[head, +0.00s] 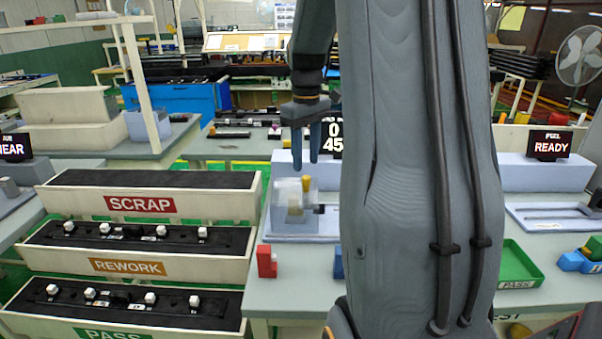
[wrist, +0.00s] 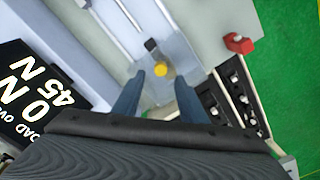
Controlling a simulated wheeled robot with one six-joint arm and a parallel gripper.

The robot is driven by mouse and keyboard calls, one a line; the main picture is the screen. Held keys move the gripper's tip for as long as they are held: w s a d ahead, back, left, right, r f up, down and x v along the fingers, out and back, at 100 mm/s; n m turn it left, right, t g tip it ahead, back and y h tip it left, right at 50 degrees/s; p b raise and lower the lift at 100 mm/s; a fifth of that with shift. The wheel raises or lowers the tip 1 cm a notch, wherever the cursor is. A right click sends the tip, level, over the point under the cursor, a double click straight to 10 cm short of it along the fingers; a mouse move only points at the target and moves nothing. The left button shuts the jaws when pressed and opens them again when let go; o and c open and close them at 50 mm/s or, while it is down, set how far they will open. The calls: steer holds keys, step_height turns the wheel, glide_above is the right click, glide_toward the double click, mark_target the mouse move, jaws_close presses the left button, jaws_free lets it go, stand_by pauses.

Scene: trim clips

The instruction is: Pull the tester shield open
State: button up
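The tester (head: 291,238) stands on the grey bench, left of my arm in the head view. Its clear, boxy shield (head: 287,199) is see-through, and a yellow part (head: 307,184) shows at its upper right. My gripper (head: 306,163) points down above the shield, with its two blue fingers apart and nothing between them. In the wrist view the yellow part (wrist: 161,69) appears between and beyond the open fingertips (wrist: 160,76). A small dark block (wrist: 151,45) lies close to it. The shield's outline is hard to make out there, and I cannot tell whether the fingers touch anything.
A red block (head: 267,261) sits on the bench in front of the tester. The load display (wrist: 35,95) stands beside it, reading 0 and 45 N. SCRAP (head: 150,190), REWORK and PASS racks stand left. A green tray (head: 518,262) lies right.

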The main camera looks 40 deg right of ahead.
mark_target(306, 176)
step_height(306, 176, down, 6)
steer(key=shift+f+p, duration=0.25)
steer(key=shift+p, duration=0.55)
steer(key=shift+s, duration=0.1)
jaws_close()
